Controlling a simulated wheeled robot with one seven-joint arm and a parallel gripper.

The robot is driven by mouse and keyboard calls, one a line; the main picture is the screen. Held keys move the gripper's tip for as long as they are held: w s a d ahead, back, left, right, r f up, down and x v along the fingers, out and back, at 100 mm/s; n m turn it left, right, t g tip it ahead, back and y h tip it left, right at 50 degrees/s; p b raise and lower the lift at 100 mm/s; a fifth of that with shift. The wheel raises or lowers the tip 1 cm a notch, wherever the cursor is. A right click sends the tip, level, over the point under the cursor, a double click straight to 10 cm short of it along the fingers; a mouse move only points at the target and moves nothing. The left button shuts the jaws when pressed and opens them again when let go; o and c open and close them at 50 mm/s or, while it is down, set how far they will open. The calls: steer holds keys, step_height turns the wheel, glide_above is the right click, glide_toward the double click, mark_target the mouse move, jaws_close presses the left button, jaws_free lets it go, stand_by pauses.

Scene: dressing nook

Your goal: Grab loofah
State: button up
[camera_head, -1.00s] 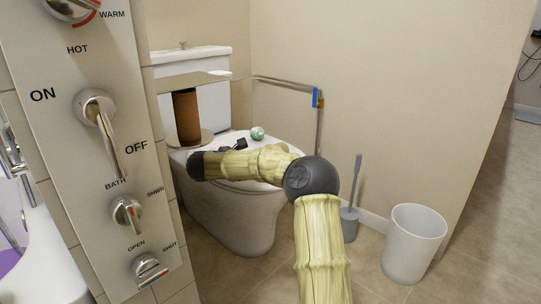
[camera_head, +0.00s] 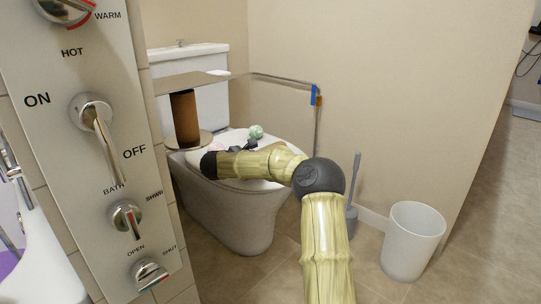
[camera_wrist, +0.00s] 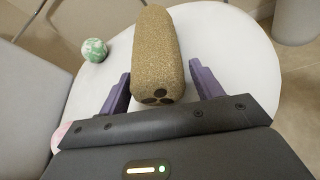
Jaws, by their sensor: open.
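The loofah (camera_wrist: 155,45), a tan, grainy, rounded cylinder with dark holes in its near end, lies on the white toilet lid in the wrist view. My gripper (camera_wrist: 158,70) is open, with one purple finger on each side of the loofah's near end. The gaps show that the fingers are apart from it.
A green-and-white ball (camera_wrist: 94,50) sits on the lid (camera_wrist: 235,50), left of the loofah. A pink thing (camera_wrist: 62,135) shows at the lower left. A brown cylinder (camera_head: 185,118) stands left of my arm. A white bin (camera_head: 413,243) and toilet brush (camera_head: 353,195) stand to the right.

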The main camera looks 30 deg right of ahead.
steer(key=shift+a, duration=0.25)
steer(key=shift+d, duration=0.1)
steer(key=c, duration=0.7)
steer(key=shift+r, duration=0.1)
steer(key=shift+c, duration=0.3)
step_height(320, 180, up, 4)
steer(key=p, duration=0.3)
steer(key=shift+f+p, duration=0.25)
steer(key=shift+p, duration=0.05)
steer(key=shift+s+d+r, duration=0.1)
steer(key=shift+s+r, duration=0.05)
steer(key=s+d+p, duration=0.3)
steer(key=s, duration=0.5)
steer(key=s+d+p, duration=0.3)
steer(key=s, duration=0.5)
steer(key=shift+s+f+p, duration=0.25)
steer(key=shift+p, duration=0.1)
